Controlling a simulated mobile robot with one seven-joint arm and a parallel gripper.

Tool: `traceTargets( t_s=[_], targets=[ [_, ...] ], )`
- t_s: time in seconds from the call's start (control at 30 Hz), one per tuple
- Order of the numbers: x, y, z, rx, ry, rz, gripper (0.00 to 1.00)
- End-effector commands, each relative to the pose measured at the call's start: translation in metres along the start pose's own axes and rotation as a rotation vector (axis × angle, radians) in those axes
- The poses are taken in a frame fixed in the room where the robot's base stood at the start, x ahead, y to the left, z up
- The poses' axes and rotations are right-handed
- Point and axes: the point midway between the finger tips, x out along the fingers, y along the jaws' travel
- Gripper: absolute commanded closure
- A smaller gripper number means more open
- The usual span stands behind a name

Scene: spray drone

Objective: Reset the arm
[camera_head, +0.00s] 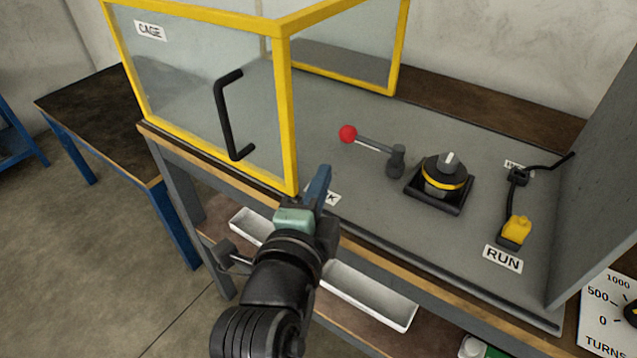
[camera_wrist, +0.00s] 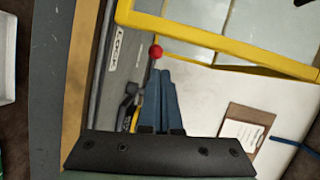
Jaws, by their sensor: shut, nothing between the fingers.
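My gripper (camera_head: 320,175) is in the middle of the head view, over the front edge of the bench (camera_head: 300,75). Its blue fingers are together with nothing between them. In the wrist view my gripper (camera_wrist: 158,73) shows its fingers side by side, and the red knob (camera_wrist: 155,52) appears just beyond their tips. In the head view the red knob (camera_head: 348,134) is on a grey lever (camera_head: 372,144), behind and right of my gripper and apart from it. My forearm and fingers partly cover a label by the bench's front edge.
A yellow-framed clear cage (camera_head: 289,110) with a black handle (camera_head: 225,115) stands left of the lever. A round device with a yellow band (camera_head: 444,180) and a yellow switch (camera_head: 517,229) by the RUN label (camera_head: 502,258) are at right. White trays (camera_head: 370,295) sit below.

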Motion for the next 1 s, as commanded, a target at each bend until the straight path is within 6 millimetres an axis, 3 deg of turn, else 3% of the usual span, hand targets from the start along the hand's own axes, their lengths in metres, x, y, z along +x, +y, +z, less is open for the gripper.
traceTargets(
  t_s=[0.2, 0.73, 0.87, 1.0],
  targets=[
    [-0.014, -0.001, 0.001, 0.000, -0.003, -0.001, 1.00],
    [-0.015, -0.002, 0.001, -0.004, -0.003, -0.005, 1.00],
    [-0.014, -0.029, -0.004, -0.078, -0.006, -0.064, 1.00],
    [-0.017, -0.091, -0.018, -0.276, 0.011, -0.210, 1.00]
  ],
)
